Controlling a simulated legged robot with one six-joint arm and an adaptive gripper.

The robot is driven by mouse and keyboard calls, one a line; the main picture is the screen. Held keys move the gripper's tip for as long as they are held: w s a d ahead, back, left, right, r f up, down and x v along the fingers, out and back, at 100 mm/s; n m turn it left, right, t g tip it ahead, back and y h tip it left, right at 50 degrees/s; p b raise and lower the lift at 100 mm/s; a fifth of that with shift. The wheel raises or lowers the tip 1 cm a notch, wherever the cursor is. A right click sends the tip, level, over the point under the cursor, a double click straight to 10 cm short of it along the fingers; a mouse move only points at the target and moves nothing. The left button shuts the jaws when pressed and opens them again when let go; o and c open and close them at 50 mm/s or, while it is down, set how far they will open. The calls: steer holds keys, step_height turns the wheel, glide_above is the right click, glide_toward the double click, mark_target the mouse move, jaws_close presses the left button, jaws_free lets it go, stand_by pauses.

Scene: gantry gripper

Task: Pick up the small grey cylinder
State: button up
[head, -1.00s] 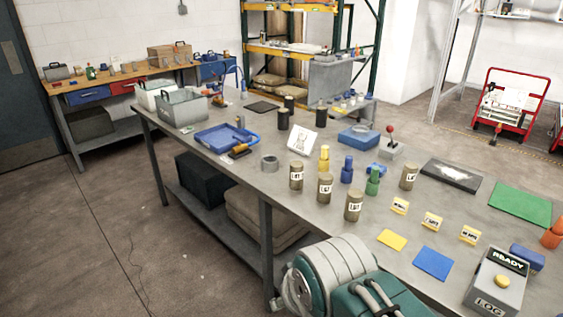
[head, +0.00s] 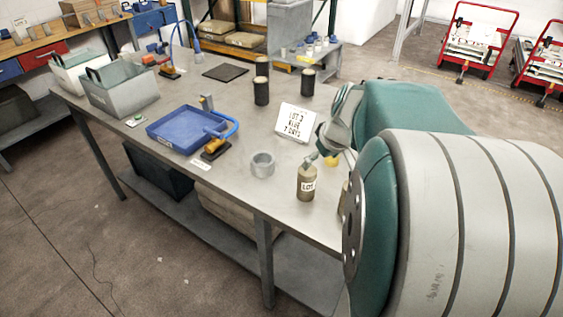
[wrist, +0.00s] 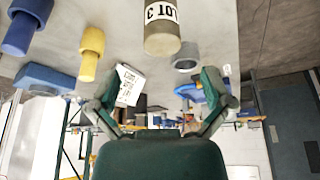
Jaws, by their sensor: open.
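A small grey upright cylinder (head: 207,102) stands at the far edge of the blue tray in the head view; I cannot make it out in the wrist view. A wider, low grey ring (head: 262,164) lies nearer, and it also shows in the wrist view (wrist: 187,58). My gripper (head: 322,147) is over the table beside a labelled brownish-grey canister (head: 306,184), well to the right of the small cylinder. In the wrist view my gripper (wrist: 162,107) has its fingers spread wide with nothing between them. The canister (wrist: 162,35) appears beyond them.
The blue tray (head: 157,129) holds little and has a blue-and-yellow tool at its right side. A white sign (head: 296,122) and black cylinders (head: 262,92) stand behind the ring. Grey bins (head: 122,97) are at left. The table between tray and black cylinders is mostly clear.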

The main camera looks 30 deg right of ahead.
mark_target(309, 172)
steer(key=x, duration=0.5)
steer(key=shift+w+a+r, duration=0.1)
steer(key=shift+w+a, duration=0.2)
steer(key=x, duration=0.5)
steer(key=shift+w+d+f, duration=0.25)
steer(key=shift+w+d, duration=0.05)
steer(key=shift+w, duration=0.15)
steer(key=c, duration=1.3)
